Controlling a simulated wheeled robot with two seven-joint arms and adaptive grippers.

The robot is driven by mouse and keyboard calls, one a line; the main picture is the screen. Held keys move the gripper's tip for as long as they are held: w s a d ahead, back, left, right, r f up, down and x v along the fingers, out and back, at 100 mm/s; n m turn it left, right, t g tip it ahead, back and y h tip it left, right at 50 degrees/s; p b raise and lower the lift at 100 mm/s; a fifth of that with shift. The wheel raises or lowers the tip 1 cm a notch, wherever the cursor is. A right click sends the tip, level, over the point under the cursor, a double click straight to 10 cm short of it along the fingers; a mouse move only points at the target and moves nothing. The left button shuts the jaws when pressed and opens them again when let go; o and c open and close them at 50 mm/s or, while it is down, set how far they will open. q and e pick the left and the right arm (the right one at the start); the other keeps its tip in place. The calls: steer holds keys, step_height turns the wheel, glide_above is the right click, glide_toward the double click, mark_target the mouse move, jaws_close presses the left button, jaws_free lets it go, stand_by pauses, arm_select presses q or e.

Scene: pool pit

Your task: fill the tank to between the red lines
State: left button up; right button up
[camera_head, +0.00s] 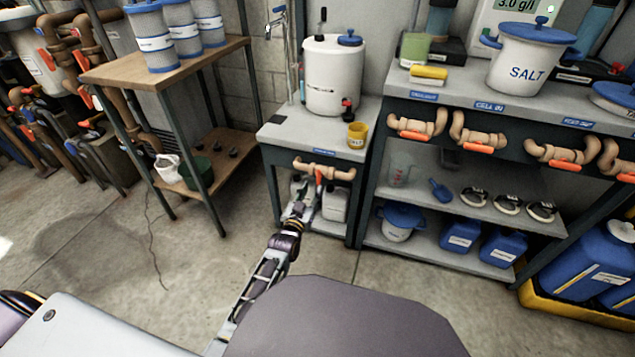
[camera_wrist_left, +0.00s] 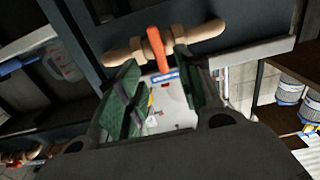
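A white tank (camera_head: 334,82) with a blue cap and a red tap (camera_head: 347,106) stands on the grey bench. I cannot make out red lines or a water level on it. Under the bench top is a tan pipe valve (camera_head: 338,174) with an orange lever (camera_head: 319,176); the lever also shows in the left wrist view (camera_wrist_left: 157,50). My left gripper (camera_head: 300,205) is below and in front of this valve. In the left wrist view its green-padded fingers (camera_wrist_left: 162,72) are apart, with the lever just beyond their tips. Touching cannot be told. My right gripper is not in view.
A yellow cup (camera_head: 357,135) stands on the bench (camera_head: 290,135). White jugs (camera_head: 335,204) stand on its lower shelf, behind my gripper. A wooden table (camera_head: 105,73) is at the left. A long shelf bench (camera_head: 460,96) with several similar valves is at the right. The floor in front is clear.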

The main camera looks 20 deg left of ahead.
mark_target(318, 178)
arm_select(q)
steer(key=shift+w+d+b, duration=0.1)
steer(key=shift+w+b, duration=0.9)
steer(key=shift+w, duration=1.55)
steer(key=shift+w+b, duration=0.45)
steer(key=shift+w, duration=0.7)
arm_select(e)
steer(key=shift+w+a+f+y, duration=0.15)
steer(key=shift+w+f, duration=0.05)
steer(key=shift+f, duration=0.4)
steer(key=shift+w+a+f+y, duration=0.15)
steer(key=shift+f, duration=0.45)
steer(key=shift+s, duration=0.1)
arm_select(q)
jaws_close()
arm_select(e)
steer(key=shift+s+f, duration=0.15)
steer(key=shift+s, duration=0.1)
